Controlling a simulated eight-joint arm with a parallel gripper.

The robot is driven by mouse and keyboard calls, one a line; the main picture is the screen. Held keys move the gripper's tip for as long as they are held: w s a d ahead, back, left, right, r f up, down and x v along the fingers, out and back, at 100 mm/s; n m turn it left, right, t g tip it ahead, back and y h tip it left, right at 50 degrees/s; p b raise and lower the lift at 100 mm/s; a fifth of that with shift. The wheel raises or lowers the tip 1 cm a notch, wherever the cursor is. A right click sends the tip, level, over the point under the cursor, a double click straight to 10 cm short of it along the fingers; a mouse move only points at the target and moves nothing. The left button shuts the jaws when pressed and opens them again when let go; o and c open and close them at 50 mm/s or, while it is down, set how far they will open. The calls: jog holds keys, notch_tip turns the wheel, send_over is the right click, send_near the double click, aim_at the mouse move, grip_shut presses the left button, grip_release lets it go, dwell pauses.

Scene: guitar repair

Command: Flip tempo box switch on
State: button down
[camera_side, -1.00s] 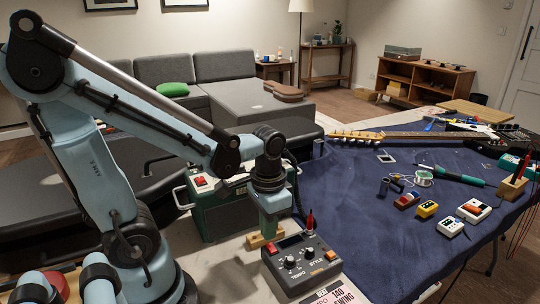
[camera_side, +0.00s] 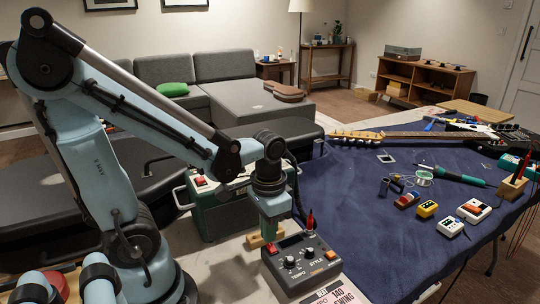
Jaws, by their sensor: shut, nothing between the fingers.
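The tempo box (camera_side: 302,262) is a dark grey box with knobs, printed TEMPO and STYLE labels, a red part at its upper left corner and an orange button at its right. It sits at the front edge of the work table. My gripper (camera_side: 268,238) points down at the box's back left corner, close to the red part (camera_side: 271,249). The gripper is shut with nothing held. Whether its tips touch the red part cannot be told. The switch's position is too small to tell.
A green case (camera_side: 215,205) with a red switch is behind my gripper. Small pedals (camera_side: 427,209) and a guitar (camera_side: 420,134) lie on the blue cloth (camera_side: 365,235), which has bare room at its front.

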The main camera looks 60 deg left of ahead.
aim_at(288, 247)
jog(key=shift+f, duration=0.55)
dwell(0.4)
jog(key=shift+r, duration=3.5)
jog(key=shift+w+d+t, duration=0.2)
jog(key=shift+t, duration=0.3)
jog(key=shift+w+d+r+t, duration=0.4)
jog(key=shift+w+t, duration=0.2)
jog(key=shift+t, duration=0.45)
jog(key=shift+w+d+r+t, duration=0.35)
jog(key=shift+w+t, duration=0.25)
jog(key=shift+t, duration=0.4)
jog(key=shift+w+d+r+t, duration=0.35)
jog(key=shift+w+t, duration=0.25)
jog(key=shift+t, duration=0.45)
